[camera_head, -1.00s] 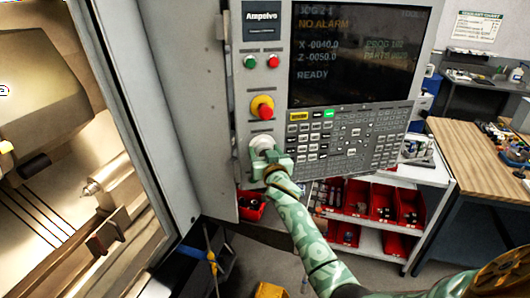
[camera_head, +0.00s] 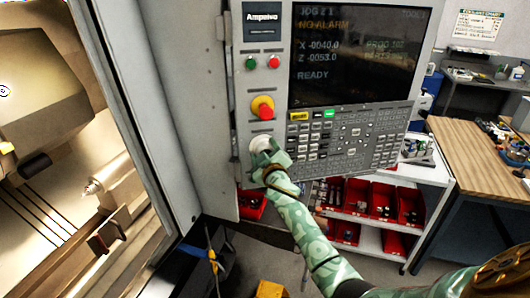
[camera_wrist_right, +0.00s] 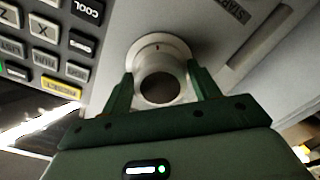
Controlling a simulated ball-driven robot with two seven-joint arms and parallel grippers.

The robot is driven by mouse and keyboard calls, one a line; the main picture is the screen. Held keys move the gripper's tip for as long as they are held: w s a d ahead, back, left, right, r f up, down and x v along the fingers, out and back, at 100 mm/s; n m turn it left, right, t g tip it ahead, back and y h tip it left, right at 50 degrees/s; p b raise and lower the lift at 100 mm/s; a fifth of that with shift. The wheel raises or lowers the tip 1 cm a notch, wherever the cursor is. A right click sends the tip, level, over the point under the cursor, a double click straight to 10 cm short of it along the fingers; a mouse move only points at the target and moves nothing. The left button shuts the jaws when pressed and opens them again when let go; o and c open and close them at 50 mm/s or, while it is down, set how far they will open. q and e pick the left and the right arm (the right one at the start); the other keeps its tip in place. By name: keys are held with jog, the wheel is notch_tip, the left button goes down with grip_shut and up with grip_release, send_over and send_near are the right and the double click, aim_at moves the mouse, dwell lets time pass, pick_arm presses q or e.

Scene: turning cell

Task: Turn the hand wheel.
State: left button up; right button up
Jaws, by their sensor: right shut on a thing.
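The hand wheel (camera_head: 259,143) is a pale round knob on the grey control panel, below the red and yellow stop button. In the right wrist view the wheel (camera_wrist_right: 161,50) shows as a light ring with a short round body and a dark centre. My right gripper (camera_head: 264,158) is at the wheel, its green fingers one on each side. In the right wrist view my right gripper (camera_wrist_right: 160,74) is shut on the wheel body. The gripper partly hides the wheel in the head view. My left gripper is not in view.
The screen (camera_head: 355,55) reads NO ALARM, X -0040.0, Z -0053.0 and READY. The stop button (camera_head: 262,107) is close above the wheel, and the keypad (camera_head: 345,140) is right of it. The lathe's open interior (camera_head: 60,190) is at left; red bins (camera_head: 383,200) are below right.

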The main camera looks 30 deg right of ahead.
jog(key=shift+f+n, duration=0.1)
jog(key=shift+n, duration=0.2)
dwell(0.4)
jog(key=o, duration=0.7)
jog(key=shift+a, duration=0.1)
jog(key=v, duration=1.6)
jog(key=shift+s+b, duration=0.2)
jog(key=shift+b, duration=0.25)
